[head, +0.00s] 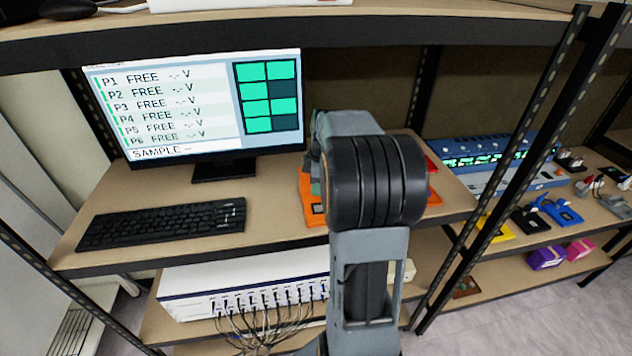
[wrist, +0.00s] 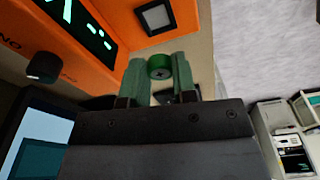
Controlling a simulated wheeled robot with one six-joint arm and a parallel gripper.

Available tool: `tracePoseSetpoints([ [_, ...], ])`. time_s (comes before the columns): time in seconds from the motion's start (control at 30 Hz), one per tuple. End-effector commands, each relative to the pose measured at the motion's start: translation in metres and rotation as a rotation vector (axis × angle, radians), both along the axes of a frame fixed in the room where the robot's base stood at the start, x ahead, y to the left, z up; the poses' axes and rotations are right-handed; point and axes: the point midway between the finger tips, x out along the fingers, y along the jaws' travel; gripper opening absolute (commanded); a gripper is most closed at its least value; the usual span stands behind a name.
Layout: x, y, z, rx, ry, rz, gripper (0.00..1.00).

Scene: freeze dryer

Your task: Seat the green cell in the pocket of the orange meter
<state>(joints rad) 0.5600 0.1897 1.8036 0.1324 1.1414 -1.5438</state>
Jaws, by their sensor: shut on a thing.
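The green cell (wrist: 160,66) is a small round cylinder with a dark mark on its end face. My gripper (wrist: 159,78) is shut on it, with one greenish finger on each side. The orange meter (wrist: 122,43) is beyond the gripper at the upper left of the wrist view, with a lit display and a dark knob. A pale square recess, which looks like the pocket (wrist: 155,17), shows in its orange top, a little beyond the cell. The cell is apart from the recess. In the head view my arm hides most of the meter (head: 312,212) and the cell.
A monitor (head: 200,105) and a black keyboard (head: 165,222) stand left of the meter on the shelf. A red item (head: 433,170) shows right of my arm. A blue instrument (head: 490,150) stands farther right, past the black rack post (head: 520,125).

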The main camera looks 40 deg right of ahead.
Motion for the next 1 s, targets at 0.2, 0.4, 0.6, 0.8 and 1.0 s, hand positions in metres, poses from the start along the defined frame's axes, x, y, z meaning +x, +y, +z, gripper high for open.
tracePoseSetpoints([
  [0.2, -0.002, -0.004, -0.016, 0.0, 0.0, -0.01, 0.04],
  [0.4, -0.002, -0.003, -0.033, 0.0, 0.0, -0.008, 0.04],
  [0.6, -0.001, -0.002, -0.049, 0.0, 0.001, -0.006, 0.04],
  [0.8, -0.001, -0.002, -0.056, 0.0, 0.0, -0.005, 0.04],
  [1.0, -0.001, -0.002, -0.056, 0.0, 0.0, -0.005, 0.04],
])
